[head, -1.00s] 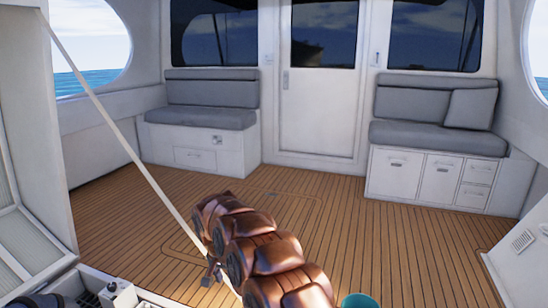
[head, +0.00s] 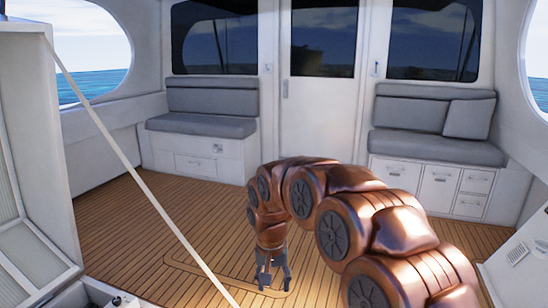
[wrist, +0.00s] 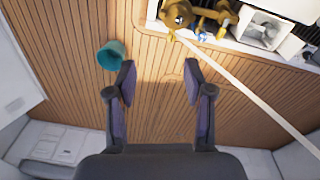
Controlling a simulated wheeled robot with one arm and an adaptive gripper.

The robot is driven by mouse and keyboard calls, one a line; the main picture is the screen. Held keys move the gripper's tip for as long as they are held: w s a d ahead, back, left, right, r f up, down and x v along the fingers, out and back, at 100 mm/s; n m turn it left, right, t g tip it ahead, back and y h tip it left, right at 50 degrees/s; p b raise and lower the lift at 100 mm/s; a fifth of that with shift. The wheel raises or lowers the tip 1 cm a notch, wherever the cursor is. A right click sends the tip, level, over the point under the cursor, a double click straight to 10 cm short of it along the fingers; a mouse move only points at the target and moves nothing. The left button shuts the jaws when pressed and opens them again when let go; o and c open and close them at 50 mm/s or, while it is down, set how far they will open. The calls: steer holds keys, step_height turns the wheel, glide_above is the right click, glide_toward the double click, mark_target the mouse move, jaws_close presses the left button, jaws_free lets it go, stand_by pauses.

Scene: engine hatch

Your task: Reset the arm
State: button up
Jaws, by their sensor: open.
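My arm (head: 345,215), copper-brown and segmented, arches up from the lower right of the head view and bends down at its far end. My gripper (head: 274,284) hangs from it, pointing down over the wooden deck. In the wrist view my gripper (wrist: 159,72) has its two dark fingers spread well apart, with only deck planks between them. Nothing is held.
A teal bucket (wrist: 111,55) stands on the deck left of the fingers. A pale bar (head: 135,175) slants across the left. An open compartment with brass-coloured parts (wrist: 178,14) lies at top. Cushioned benches (head: 210,110) line the back; mid-deck (head: 130,215) is clear.

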steer(key=s+d+r+n+g+p, duration=0.1)
steer(key=s+d+r+p, duration=0.3)
steer(key=s+d+r, duration=0.3)
steer(key=s+d+r+p, duration=0.4)
steer(key=s+d+r, duration=0.15)
steer(key=s, duration=0.35)
steer(key=s+d+r+p, duration=0.2)
steer(key=s+p, duration=0.1)
steer(key=s, duration=0.3)
steer(key=s+d+r+g+p, duration=0.1)
steer(key=s+r+p, duration=0.1)
steer(key=s, duration=0.5)
steer(key=s+d+r+p, duration=0.2)
steer(key=s+r+p, duration=0.1)
steer(key=s, duration=0.3)
steer(key=shift+s+d+y+p, duration=0.3)
steer(key=shift+s+d+p, duration=0.05)
steer(key=shift+p, duration=0.05)
steer(key=shift+c, duration=0.4)
steer(key=shift+c, duration=0.6)
steer(key=shift+a, duration=0.1)
